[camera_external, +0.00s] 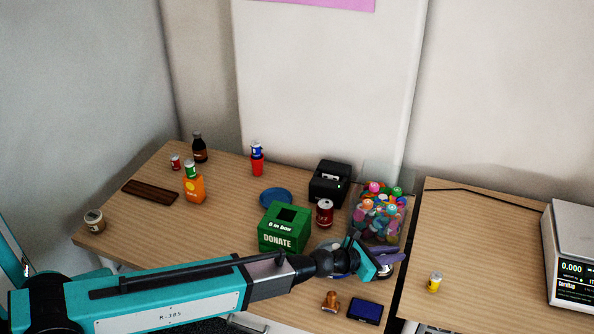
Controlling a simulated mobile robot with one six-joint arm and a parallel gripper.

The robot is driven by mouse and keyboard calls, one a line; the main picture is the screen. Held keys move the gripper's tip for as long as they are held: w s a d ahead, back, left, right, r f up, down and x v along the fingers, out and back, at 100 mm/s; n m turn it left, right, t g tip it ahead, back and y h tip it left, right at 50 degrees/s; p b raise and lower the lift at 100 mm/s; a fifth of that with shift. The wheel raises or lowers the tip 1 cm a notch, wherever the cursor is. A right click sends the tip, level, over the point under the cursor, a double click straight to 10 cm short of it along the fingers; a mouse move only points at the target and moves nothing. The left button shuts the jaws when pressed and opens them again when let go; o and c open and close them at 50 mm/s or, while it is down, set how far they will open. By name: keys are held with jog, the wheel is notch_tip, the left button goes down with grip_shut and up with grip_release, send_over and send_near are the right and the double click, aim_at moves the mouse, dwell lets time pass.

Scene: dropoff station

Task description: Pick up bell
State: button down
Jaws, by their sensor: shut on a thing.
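My gripper (378,259) reaches over the front right part of the left table, just in front of the clear bin. It is shut on the bell (387,271), a small silvery thing with a dark lower edge. The gripper hides part of the bell. I cannot tell whether the bell touches the tabletop or is held above it.
Left of my gripper stand a green donate box (284,229) and a dark red can (324,213). Behind it is a clear bin of colourful items (380,210). In front lie a wooden stamp (331,301) and a blue pad (366,311). A gap separates the right table (480,240).

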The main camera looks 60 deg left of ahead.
aim_at(389, 269)
jog(key=shift+s, duration=0.1)
jog(key=shift+s+d+r+p, duration=0.1)
jog(key=shift+d+r+p, duration=0.1)
jog(key=shift+r+p, duration=0.4)
jog(key=r+p, duration=0.2)
jog(key=s+d+r+p, duration=0.1)
jog(key=r+p, duration=0.1)
jog(key=s+d+r+p, duration=0.1)
jog(key=r+p, duration=0.1)
jog(key=p, duration=0.1)
jog(key=shift+s+d, duration=0.15)
jog(key=shift+s, duration=0.05)
jog(key=s+d+p, duration=0.7)
jog(key=s+d, duration=0.4)
jog(key=shift+d+f, duration=0.1)
jog(key=shift+f, duration=0.05)
jog(key=shift+s+d, duration=0.15)
jog(key=shift+s, duration=0.05)
